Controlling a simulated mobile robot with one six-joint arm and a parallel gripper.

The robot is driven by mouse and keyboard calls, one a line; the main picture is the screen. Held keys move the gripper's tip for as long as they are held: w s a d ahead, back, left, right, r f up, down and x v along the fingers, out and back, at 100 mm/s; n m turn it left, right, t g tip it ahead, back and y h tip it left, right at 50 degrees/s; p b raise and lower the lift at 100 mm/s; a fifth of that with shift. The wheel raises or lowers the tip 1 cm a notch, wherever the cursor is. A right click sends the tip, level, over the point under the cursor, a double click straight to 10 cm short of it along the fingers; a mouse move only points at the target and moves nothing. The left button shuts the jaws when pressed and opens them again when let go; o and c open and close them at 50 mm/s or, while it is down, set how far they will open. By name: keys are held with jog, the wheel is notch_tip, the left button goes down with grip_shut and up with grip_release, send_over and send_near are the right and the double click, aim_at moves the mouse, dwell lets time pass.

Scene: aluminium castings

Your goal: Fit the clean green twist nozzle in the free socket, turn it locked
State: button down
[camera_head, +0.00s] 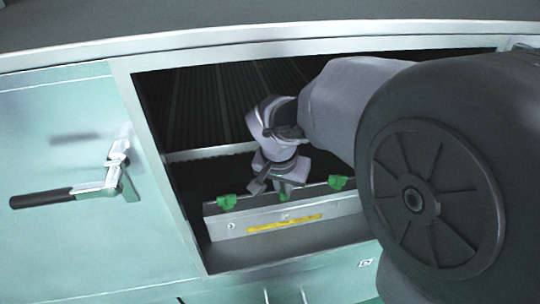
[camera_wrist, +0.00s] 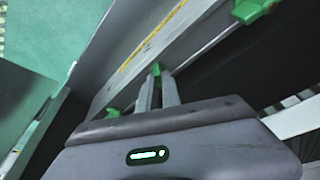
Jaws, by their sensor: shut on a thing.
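My gripper (camera_head: 272,184) reaches through the machine opening and is at the middle of a grey metal rail (camera_head: 310,209). Its fingers (camera_wrist: 157,86) are shut on a green nozzle (camera_wrist: 155,69), which shows between the tips; in the head view part of the green nozzle (camera_head: 284,191) shows at the rail's middle. Two other green nozzles sit on the rail, one at the left (camera_head: 227,201) and one at the right (camera_head: 338,183). The fingers hide most of the held nozzle and its socket, so I cannot tell how it is seated or turned.
The frame (camera_head: 125,85) of the opening surrounds my arm. A teal door (camera_head: 60,150) with a black-handled lever (camera_head: 70,195) is at the left. The rail carries a yellow strip (camera_head: 285,223). The inside behind the rail is dark.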

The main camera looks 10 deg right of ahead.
jog(key=shift+f, duration=0.1)
jog(key=shift+f+m+b, duration=0.1)
jog(key=shift+m+b, duration=0.6)
jog(key=shift+m, duration=0.1)
jog(key=m+h+b, duration=0.1)
jog(key=m, duration=0.1)
jog(key=shift+a+m+g, duration=0.1)
jog(key=shift+m+g, duration=0.2)
jog(key=shift+g, duration=0.1)
jog(key=shift+m+g, duration=0.3)
jog(key=shift+m, duration=0.8)
jog(key=m+g, duration=0.1)
jog(key=m, duration=0.4)
jog(key=shift+w+h+b, duration=0.15)
jog(key=shift+h+b, duration=0.15)
